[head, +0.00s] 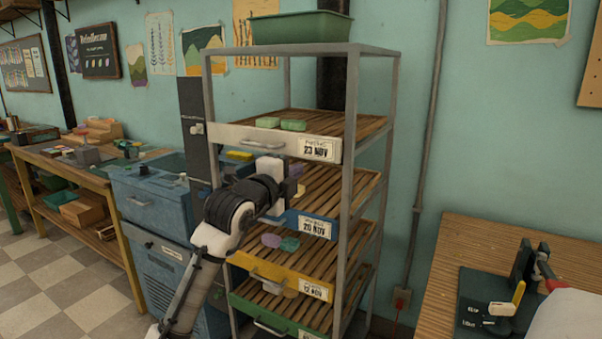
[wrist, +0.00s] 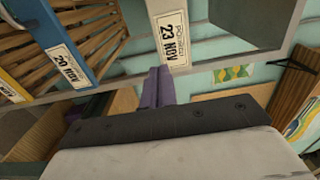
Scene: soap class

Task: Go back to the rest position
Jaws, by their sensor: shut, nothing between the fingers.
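My gripper (wrist: 160,74) shows in the wrist view with its narrow purple fingers shut together and nothing between them. In the head view my arm reaches up to the front of the drying rack (head: 350,130), and its white and black wrist covers part of the middle shelves. The fingers are hard to make out there. In the wrist view the fingertips appear close to the white shelf front with the 23 NOV label (wrist: 172,38); I cannot tell whether they touch it.
Two green soaps (head: 281,124) lie on the top shelf. A green bin (head: 300,28) tops the rack. A blue cabinet (head: 150,205) stands left, a wooden table (head: 480,240) right.

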